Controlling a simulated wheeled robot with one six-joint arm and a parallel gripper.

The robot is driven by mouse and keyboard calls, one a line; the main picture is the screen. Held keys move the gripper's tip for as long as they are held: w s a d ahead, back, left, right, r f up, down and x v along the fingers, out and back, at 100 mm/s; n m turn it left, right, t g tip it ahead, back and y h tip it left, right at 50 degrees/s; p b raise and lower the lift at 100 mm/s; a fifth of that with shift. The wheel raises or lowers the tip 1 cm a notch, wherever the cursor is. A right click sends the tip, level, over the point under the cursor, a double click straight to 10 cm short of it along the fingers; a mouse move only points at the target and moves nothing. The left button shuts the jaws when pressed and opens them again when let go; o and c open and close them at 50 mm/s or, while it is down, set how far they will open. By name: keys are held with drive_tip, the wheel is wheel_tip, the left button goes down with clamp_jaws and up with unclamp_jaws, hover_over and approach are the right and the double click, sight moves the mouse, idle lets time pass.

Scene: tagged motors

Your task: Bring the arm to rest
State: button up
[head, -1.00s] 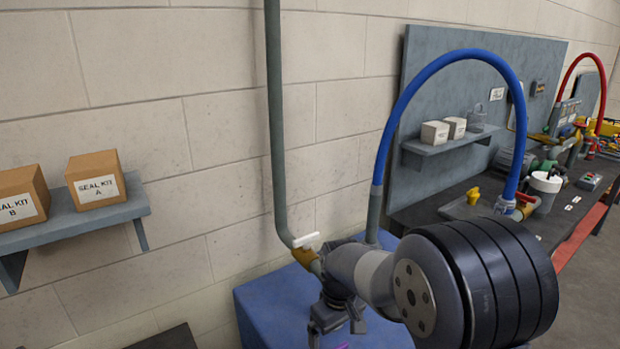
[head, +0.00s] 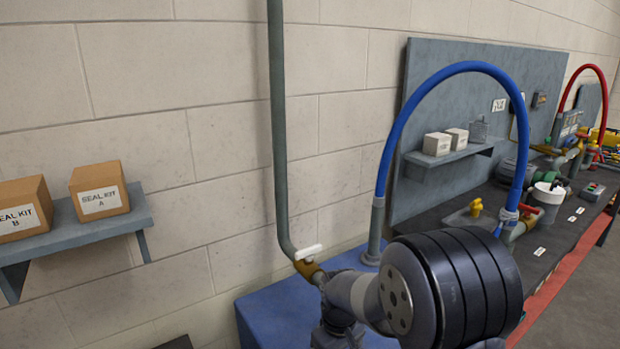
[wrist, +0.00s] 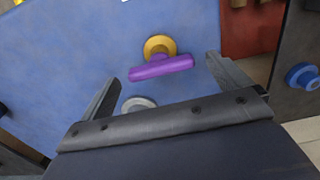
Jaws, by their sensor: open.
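In the wrist view my gripper (wrist: 162,88) is open, its two dark fingers spread apart with nothing held between them. Beyond the fingertips, a purple handle (wrist: 162,67) on a yellow round fitting (wrist: 160,46) shows on a blue surface (wrist: 60,60). I cannot tell how far the fingers are from the handle. In the head view my arm's dark ribbed link fills the lower right, in front of the blue block (head: 285,305), and my gripper's fingers are hidden there.
A grey pipe (head: 279,130) with a white-handled valve (head: 308,254) comes down close beside my arm. A blue hose (head: 440,75) arches behind it. A shelf (head: 110,222) with two seal kit boxes (head: 99,190) is at left. A workbench (head: 560,235) with motors extends right.

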wheel_tip(320, 180, up, 12)
drive_tip(key=f, duration=0.1)
wheel_tip(320, 180, down, 12)
drive_tip(key=shift+f, duration=0.1)
drive_tip(key=m, duration=0.4)
drive_tip(key=shift+p, duration=0.3)
drive_tip(key=m, duration=0.4)
drive_tip(key=shift+m+p, duration=0.3)
drive_tip(key=shift+m, duration=0.1)
drive_tip(key=m+p, duration=0.1)
drive_tip(key=m, duration=0.3)
drive_tip(key=shift+m, duration=0.3)
drive_tip(key=shift+m+p, duration=0.5)
drive_tip(key=shift+m, duration=1.8)
